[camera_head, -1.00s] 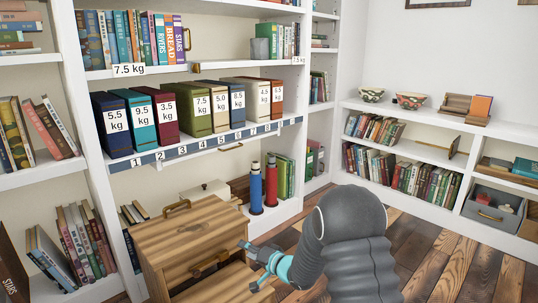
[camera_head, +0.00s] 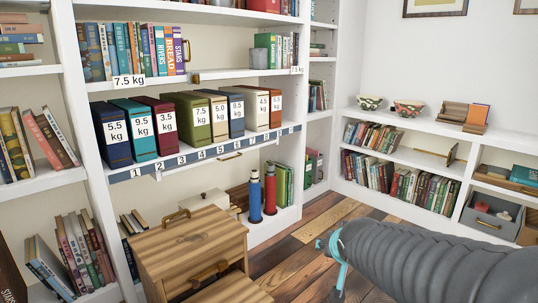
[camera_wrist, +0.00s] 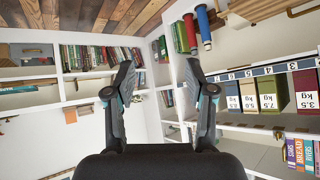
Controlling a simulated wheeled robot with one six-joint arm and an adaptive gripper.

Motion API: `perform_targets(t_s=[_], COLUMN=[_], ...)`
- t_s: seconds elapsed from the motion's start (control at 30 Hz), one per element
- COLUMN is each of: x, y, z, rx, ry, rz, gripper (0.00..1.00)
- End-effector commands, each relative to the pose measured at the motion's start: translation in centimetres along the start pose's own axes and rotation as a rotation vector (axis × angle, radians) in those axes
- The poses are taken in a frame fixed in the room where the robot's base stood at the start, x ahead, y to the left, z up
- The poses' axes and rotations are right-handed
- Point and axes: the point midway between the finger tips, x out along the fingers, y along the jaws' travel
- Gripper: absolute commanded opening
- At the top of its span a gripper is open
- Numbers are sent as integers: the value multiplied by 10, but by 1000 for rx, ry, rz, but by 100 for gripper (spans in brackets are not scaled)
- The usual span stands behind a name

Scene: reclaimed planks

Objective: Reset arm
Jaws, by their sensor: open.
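My gripper shows in the wrist view (camera_wrist: 165,85) with its two dark fingers apart and nothing between them. In the head view my grey arm reaches in from the lower right. The teal-edged gripper end (camera_head: 332,255) is over the wooden floor, to the right of the wooden drawer cabinet (camera_head: 190,245). It is apart from the cabinet and the shelves. The wrist view looks at the bookshelves, which appear upside down.
Weight-labelled binders, among them a green one (camera_head: 194,117), stand on a numbered shelf (camera_head: 205,153). Blue (camera_head: 255,197) and red (camera_head: 270,190) bottles stand below. A low bookcase (camera_head: 400,140) runs along the right wall. The plank floor (camera_head: 300,245) between is clear.

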Motion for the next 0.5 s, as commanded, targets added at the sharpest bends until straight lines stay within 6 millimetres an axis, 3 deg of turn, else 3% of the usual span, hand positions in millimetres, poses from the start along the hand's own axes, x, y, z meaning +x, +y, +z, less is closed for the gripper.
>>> perform_targets(t_s=[0.03,0.3,0.5], x=[-21,-106,-150], y=[8,35,42], z=[7,74,121], rx=[-15,-112,-176], ry=[-19,-194,-302], rz=[18,57,30], gripper=[54,54,54])
